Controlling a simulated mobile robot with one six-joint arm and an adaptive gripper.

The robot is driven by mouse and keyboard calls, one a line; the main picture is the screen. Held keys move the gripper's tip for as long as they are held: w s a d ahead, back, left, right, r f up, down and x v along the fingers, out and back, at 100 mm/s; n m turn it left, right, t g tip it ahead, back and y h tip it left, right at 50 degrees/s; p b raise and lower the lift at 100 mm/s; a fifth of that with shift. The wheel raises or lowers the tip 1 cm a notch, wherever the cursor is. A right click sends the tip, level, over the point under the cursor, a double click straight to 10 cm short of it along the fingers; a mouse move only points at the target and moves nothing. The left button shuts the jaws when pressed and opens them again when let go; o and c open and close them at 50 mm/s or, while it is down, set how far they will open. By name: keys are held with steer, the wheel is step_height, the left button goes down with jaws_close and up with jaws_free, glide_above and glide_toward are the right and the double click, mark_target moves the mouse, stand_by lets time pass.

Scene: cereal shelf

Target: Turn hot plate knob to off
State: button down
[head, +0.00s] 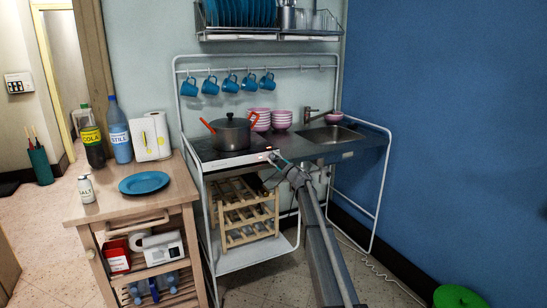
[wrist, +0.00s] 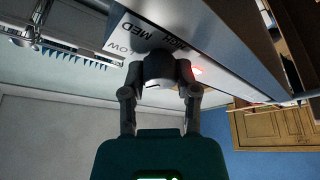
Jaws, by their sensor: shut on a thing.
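The hot plate (head: 232,161) is set in the counter of the metal kitchen stand, with a small red light glowing at the right end of its front panel. My gripper (head: 279,165) is at that right end. In the wrist view my gripper (wrist: 160,90) has its fingers on both sides of the dark round knob (wrist: 159,68) and is shut on it. The words LOW, MED and HIGH show on the panel around the knob. A red glow (wrist: 197,70) shows beside the knob. The knob's pointer is not clear, and in the head view my gripper hides the knob.
A dark pot (head: 230,133) with red-orange handles stands on the hot plate. Pink bowls (head: 281,118) and a sink (head: 330,134) are to the right. A wooden cart (head: 140,208) with a blue plate and bottles stands at left. A wooden rack (head: 249,215) is below.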

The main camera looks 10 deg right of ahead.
steer(key=shift+n+g+y+p, duration=0.4)
steer(key=shift+n+g+p, duration=0.75)
steer(key=shift+n, duration=1.65)
steer(key=shift+c, duration=1.8)
jaws_free()
steer(key=shift+b, duration=0.45)
